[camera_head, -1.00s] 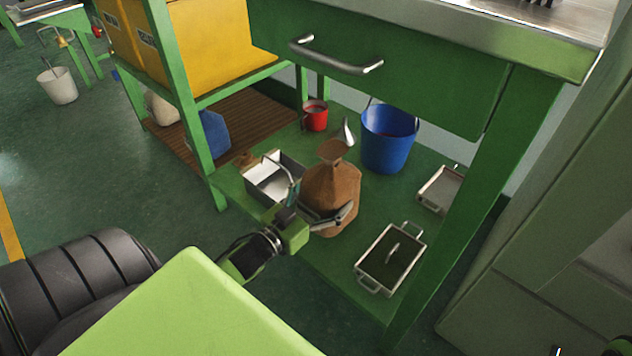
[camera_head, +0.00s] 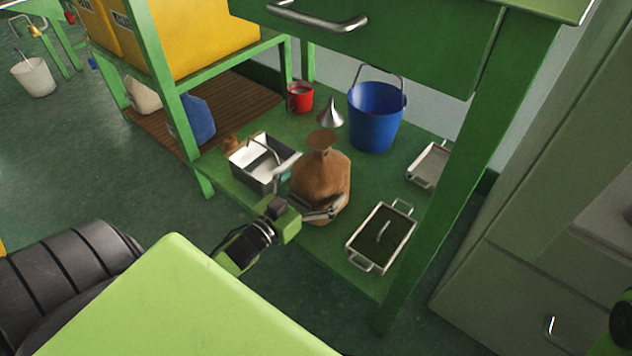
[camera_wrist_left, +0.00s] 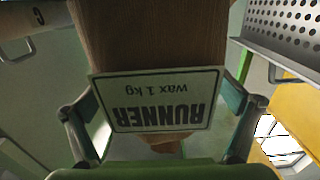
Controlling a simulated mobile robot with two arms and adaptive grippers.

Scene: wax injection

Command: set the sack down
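The brown sack (camera_head: 321,176), with a gathered neck and flared top, is upright over the green lower shelf (camera_head: 300,236) of the bench, close to its front edge. In the left wrist view the sack (camera_wrist_left: 150,40) fills the middle, with its label reading RUNNER wax 1 kg upside down. My left gripper (camera_head: 322,211) is shut on the sack, one finger on each side. In the wrist view the fingers flank the label (camera_wrist_left: 160,100). Whether the sack's base touches the shelf is hard to tell.
A metal box (camera_head: 262,162) stands left of the sack. A metal funnel (camera_head: 331,114), red mug (camera_head: 300,97) and blue bucket (camera_head: 376,117) are behind it. A handled tray (camera_head: 381,236) lies close on the right, another tray (camera_head: 429,164) farther back. The bench top and drawer (camera_head: 400,45) overhang.

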